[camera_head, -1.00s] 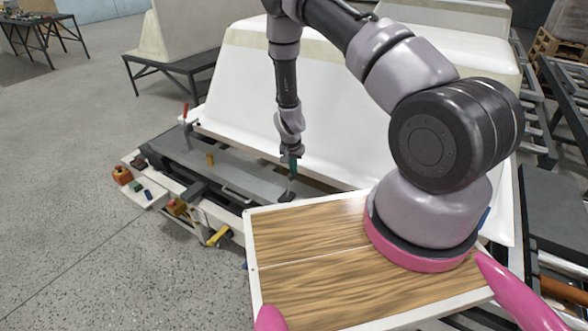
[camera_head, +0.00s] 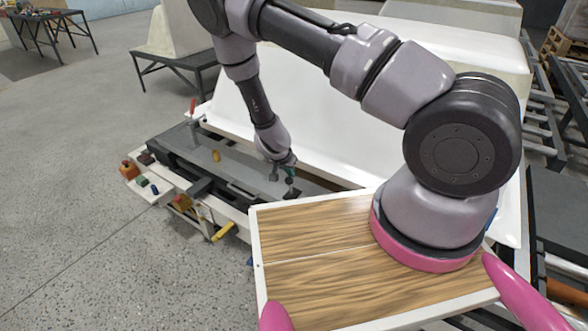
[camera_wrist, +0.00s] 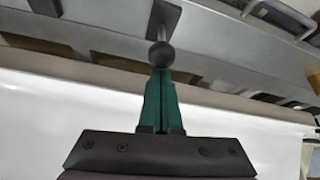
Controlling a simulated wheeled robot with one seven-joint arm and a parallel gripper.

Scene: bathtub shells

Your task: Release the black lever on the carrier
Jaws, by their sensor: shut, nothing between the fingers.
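The black lever (camera_wrist: 160,54) shows in the wrist view as a ball knob on a short stem, on a dark plate of the grey carrier. In the head view the lever (camera_head: 291,190) is a small dark shape near the right end of the carrier (camera_head: 235,170). My gripper (camera_wrist: 161,72) has green fingers pressed together, with their tips right at the knob. The knob is in front of the tips, not between them. Whether they touch it I cannot tell. In the head view my gripper (camera_head: 291,177) is just above the lever.
A large white tub shell (camera_head: 340,125) stands close behind the carrier. A red-handled lever (camera_head: 193,106) and a yellow handle (camera_head: 223,232) are on the carrier's left and front. My wooden-topped base fills the foreground. Open floor (camera_head: 80,200) lies to the left.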

